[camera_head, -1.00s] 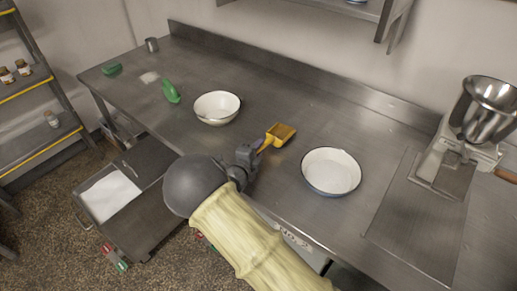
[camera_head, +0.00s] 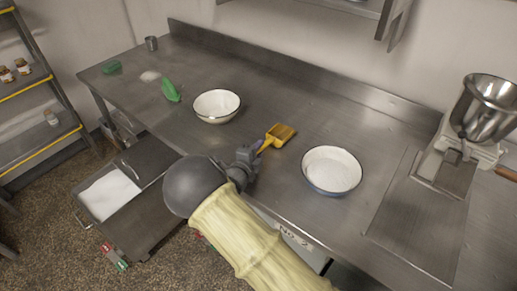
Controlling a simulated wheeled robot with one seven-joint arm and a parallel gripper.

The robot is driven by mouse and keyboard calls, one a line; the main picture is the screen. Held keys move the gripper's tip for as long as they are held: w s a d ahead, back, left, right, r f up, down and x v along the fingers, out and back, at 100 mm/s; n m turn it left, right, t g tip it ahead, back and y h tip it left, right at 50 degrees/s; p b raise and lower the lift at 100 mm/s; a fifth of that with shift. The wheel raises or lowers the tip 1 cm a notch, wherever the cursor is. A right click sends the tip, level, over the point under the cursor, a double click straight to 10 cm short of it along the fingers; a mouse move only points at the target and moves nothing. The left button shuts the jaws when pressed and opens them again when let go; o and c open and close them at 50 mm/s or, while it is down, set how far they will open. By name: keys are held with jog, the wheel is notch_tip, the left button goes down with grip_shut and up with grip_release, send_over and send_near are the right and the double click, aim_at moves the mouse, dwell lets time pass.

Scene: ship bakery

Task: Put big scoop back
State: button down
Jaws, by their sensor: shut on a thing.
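A yellow scoop (camera_head: 280,134) is held by its handle in my gripper (camera_head: 257,153), which is shut on it. The scoop is over the steel counter, between two white bowls. I cannot tell whether it touches the counter. A green scoop (camera_head: 171,91) is on the counter further left, and another green object (camera_head: 111,67) lies near the counter's far left end. Part of the yellow handle is hidden by the gripper.
A white bowl (camera_head: 217,106) is left of the scoop; a blue-sided bowl (camera_head: 332,170) with white contents is right. A scale with a metal pan (camera_head: 490,105) stands far right. An open drawer (camera_head: 108,194) with white contents is below left. A metal cup (camera_head: 152,43) stands behind.

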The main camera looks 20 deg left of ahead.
jog(key=shift+f, duration=0.1)
jog(key=c, duration=1.2)
grip_release()
jog(key=shift+c, duration=0.2)
jog(key=shift+s, duration=0.1)
jog(key=b+v, duration=0.2)
jog(key=v, duration=1.5)
jog(key=shift+s, duration=0.15)
jog(key=shift+d, duration=0.1)
